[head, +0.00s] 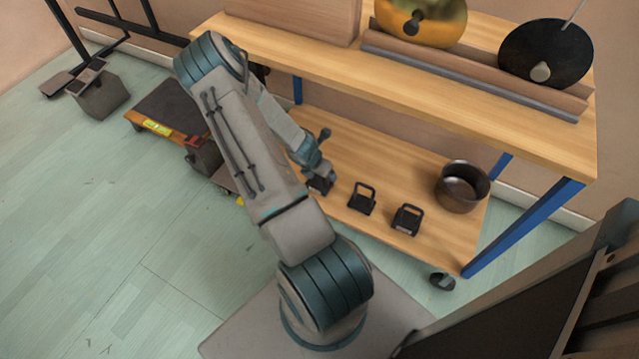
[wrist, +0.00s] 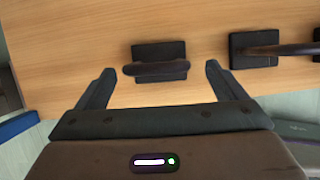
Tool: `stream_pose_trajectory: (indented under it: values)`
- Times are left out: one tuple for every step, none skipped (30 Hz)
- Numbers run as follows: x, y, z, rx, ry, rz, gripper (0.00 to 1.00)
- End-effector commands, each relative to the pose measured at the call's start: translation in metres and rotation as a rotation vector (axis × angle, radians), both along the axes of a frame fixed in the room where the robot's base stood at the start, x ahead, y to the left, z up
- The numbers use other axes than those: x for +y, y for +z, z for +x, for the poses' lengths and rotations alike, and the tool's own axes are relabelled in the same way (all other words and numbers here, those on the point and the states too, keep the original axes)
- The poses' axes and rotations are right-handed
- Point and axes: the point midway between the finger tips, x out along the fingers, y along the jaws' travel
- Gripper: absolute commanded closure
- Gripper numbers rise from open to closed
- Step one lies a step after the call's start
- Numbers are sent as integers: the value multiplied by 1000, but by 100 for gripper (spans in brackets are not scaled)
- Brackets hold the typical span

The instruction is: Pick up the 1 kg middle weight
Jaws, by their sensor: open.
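Three dark weights with loop handles stand in a row on the lower wooden shelf. The middle weight (head: 362,198) stands clear of my gripper, just to its right in the head view. It shows at the right of the wrist view (wrist: 262,50), its handle cut by the frame edge. My gripper (head: 319,178) is low over the shelf's left part. In the wrist view my gripper (wrist: 155,75) is open and empty, with the left weight (wrist: 160,62) lined up between and just beyond its fingertips.
The right weight (head: 407,220) and a metal pot (head: 462,188) stand farther right on the lower shelf (head: 430,170). The upper shelf (head: 440,100) overhangs at the back, carrying a gold disc (head: 430,22) and a black disc (head: 545,55). A blue post (head: 520,230) stands at the right.

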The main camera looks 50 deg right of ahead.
Motion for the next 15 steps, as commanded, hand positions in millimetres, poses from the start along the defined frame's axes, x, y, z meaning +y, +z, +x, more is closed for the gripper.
stream_pose_trajectory:
  values:
    - [-1,-9,1,1,0,1,9]
    - [-2,-13,1,1,1,1,9]
    - [-3,-19,2,2,1,2,9]
    - [-4,-23,3,1,0,2,9]
    - [-5,-27,4,1,-1,1,9]
    - [-7,-33,5,1,-1,1,9]
    - [-9,-37,5,2,-2,1,9]
    - [-11,-40,5,2,-2,1,9]
    - [-12,-44,6,1,0,1,9]
    - [-13,-45,6,1,1,1,9]
    - [-13,-45,6,1,1,1,9]
    - [-13,-45,7,1,1,1,9]
    - [-13,-45,7,1,1,1,9]
    - [-13,-44,7,1,1,1,9]
    - [-13,-44,7,1,1,1,9]
